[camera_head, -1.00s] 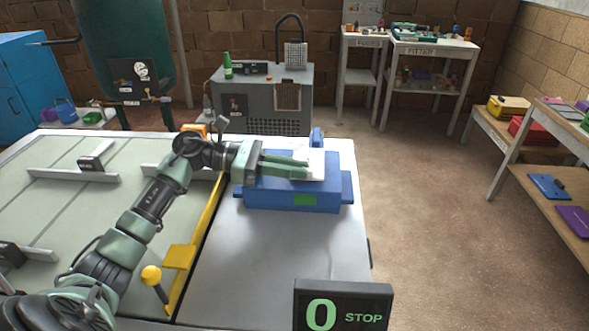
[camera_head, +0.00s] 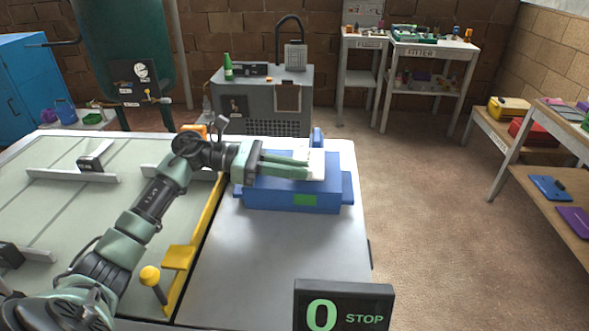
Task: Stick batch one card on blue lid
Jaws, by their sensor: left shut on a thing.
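A blue box with a blue lid (camera_head: 335,171) sits on the grey table top, with a green patch on its front face. A white card (camera_head: 317,160) lies at the top of the lid, at the fingertips of my left gripper (camera_head: 306,165). The gripper reaches in from the left, level over the lid, and its fingers are shut on the card. The fingers hide part of the card, and I cannot read any writing on it. I cannot tell whether the card touches the lid. My right gripper is not in view.
A yellow rail (camera_head: 196,240) with a yellow knob runs left of the box. A black sign reading "0 STOP" (camera_head: 343,307) stands at the table's front edge. The grey table top (camera_head: 265,265) before the box is clear. Shelves with boxes (camera_head: 550,187) stand at right.

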